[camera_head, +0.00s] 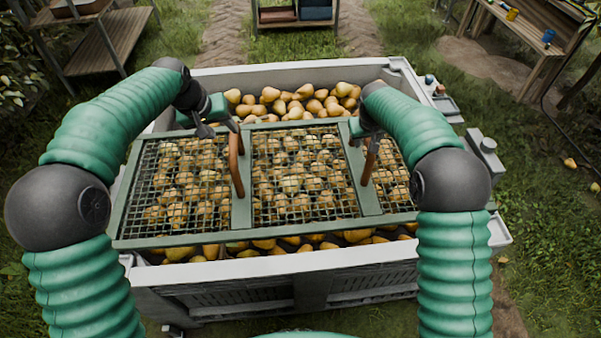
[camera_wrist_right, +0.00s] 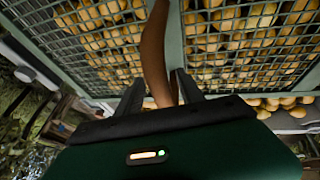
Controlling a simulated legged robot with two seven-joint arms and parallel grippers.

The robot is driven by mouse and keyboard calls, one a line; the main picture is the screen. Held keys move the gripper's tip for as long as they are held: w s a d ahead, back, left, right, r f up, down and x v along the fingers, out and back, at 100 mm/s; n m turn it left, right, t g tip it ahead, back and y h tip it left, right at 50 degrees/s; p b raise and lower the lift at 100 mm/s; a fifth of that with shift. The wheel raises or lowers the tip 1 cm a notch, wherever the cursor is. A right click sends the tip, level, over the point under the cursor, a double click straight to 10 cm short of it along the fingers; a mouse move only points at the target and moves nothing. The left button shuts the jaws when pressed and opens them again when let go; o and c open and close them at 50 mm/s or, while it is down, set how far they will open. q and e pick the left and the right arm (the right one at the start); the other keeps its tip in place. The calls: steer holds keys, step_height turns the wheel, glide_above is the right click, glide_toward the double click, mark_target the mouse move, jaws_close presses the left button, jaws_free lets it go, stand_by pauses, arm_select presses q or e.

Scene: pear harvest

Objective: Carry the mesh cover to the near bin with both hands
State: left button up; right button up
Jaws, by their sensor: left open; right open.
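The mesh cover (camera_head: 242,223) is a green frame with wire mesh and two brown arched handles. It lies across the pale bin (camera_head: 300,265), over many pears. My left gripper (camera_head: 217,128) is open at the top of the left handle (camera_head: 237,170); I cannot tell whether the handle is between its fingers. My right gripper (camera_head: 370,136) is open at the right handle (camera_head: 369,165). In the right wrist view, the right handle (camera_wrist_right: 154,50) runs between the two spread fingers (camera_wrist_right: 161,92). My right forearm hides part of the cover's right end.
Uncovered pears (camera_head: 290,100) show along the bin's far side. A wooden shelf (camera_head: 105,45) stands at the far left and a wooden bench (camera_head: 535,45) at the far right. A rack (camera_head: 295,14) stands beyond the bin. Grass and dirt tracks surround it.

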steer(key=v, duration=1)
arm_select(q)
steer(key=s+a+r+p, duration=0.2)
steer(key=a+r+p, duration=0.1)
steer(key=r, duration=0.1)
steer(key=shift+s+a+r, duration=0.3)
steer(key=shift+s+a, duration=0.05)
steer(key=shift+s, duration=0.05)
arm_select(e)
steer(key=shift+r, duration=1.75)
